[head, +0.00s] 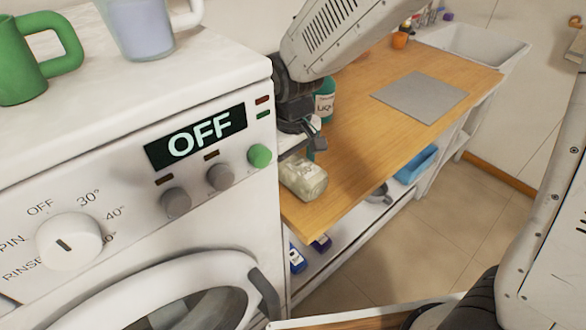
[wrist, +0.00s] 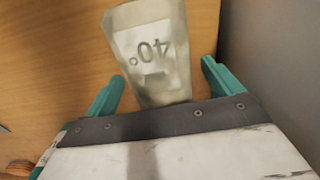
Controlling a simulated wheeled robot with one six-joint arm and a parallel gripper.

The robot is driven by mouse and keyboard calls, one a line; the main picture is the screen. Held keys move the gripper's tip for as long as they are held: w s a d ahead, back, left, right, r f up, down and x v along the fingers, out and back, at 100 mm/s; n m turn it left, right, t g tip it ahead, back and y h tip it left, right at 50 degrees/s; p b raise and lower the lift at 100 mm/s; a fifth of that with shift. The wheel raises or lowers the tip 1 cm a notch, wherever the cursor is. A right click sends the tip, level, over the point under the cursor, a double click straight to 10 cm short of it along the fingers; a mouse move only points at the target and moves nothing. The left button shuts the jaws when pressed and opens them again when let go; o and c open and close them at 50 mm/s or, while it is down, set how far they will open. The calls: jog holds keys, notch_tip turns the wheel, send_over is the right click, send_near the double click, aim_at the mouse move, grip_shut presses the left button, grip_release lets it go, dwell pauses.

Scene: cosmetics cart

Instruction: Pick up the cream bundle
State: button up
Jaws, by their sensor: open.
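The cream bundle (head: 303,178) lies near the front left end of the wooden counter, close to the washing machine, in the head view. My gripper (head: 312,137) is just above and behind the bundle in the head view. In the wrist view my gripper (wrist: 163,71) is open, with one teal finger on each side of the bundle. Gaps show between the bundle and both fingers. The bundle's near end is cut off by the gripper's grey body.
The washing machine (head: 110,170) with its "OFF" display stands close on the left. A green bottle (head: 326,100) stands on the counter (head: 370,140) beside my gripper. A grey mat (head: 420,97) lies farther right. Boxes (head: 297,258) and a blue tub (head: 415,166) sit on the shelf below.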

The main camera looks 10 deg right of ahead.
jog(key=shift+f, duration=0.65)
jog(key=c, duration=1.2)
jog(key=shift+o, duration=0.2)
jog(key=shift+r, duration=0.15)
